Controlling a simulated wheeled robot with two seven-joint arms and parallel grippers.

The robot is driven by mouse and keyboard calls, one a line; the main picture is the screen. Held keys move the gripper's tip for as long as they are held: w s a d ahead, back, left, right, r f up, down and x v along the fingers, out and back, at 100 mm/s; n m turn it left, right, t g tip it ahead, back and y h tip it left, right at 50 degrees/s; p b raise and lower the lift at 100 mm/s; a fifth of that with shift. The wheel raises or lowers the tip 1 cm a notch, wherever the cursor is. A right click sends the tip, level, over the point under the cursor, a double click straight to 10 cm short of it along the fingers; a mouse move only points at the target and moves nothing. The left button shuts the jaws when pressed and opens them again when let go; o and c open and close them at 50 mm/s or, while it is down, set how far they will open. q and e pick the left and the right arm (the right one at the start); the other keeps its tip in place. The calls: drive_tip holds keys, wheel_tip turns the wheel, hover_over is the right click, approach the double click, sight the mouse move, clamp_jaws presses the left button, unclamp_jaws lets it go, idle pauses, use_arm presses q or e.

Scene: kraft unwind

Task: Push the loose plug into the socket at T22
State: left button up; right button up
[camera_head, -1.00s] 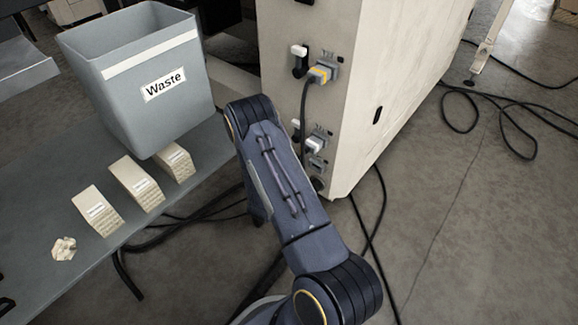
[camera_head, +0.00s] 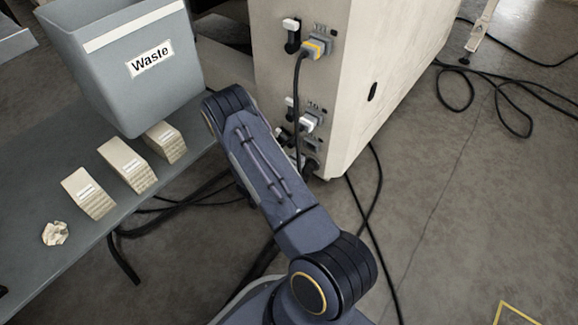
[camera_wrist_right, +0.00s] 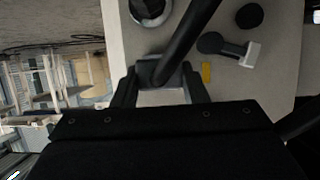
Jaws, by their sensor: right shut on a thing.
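In the right wrist view, my right gripper (camera_wrist_right: 160,74) is shut on a dark plug (camera_wrist_right: 154,80) with a thick black cable (camera_wrist_right: 190,35) rising from it. The plug is in front of the pale panel (camera_wrist_right: 285,75). How far it sits in a socket, I cannot tell. In the head view, my right arm hides most of the gripper and the held plug. A grey socket (camera_head: 312,143) shows on the cabinet's lower end panel. Its label is too small to read, so I cannot pick out T22. My left gripper is not in view.
The cream cabinet (camera_head: 350,90) bears a yellow-banded connector (camera_head: 316,48), a pale connector (camera_head: 309,123) and white-tipped levers (camera_head: 291,24). A waste bin (camera_head: 110,85), beige blocks (camera_head: 88,193) and crumpled paper (camera_head: 55,233) are on the grey table (camera_head: 40,265). Cables (camera_head: 368,225) trail on the floor.

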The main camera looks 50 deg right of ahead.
sight(299, 155)
drive_tip(key=shift+w+d, duration=0.1)
drive_tip(key=shift+d, duration=1.45)
drive_tip(key=shift+w+d+b, duration=0.1)
drive_tip(key=shift+d+b, duration=0.5)
drive_tip(key=shift+d, duration=0.4)
idle(1.4)
drive_tip(key=o, duration=1.2)
drive_tip(key=p+v, duration=0.3)
drive_tip(key=v, duration=0.3)
drive_tip(key=shift+a+r, duration=0.3)
drive_tip(key=shift+a, duration=0.55)
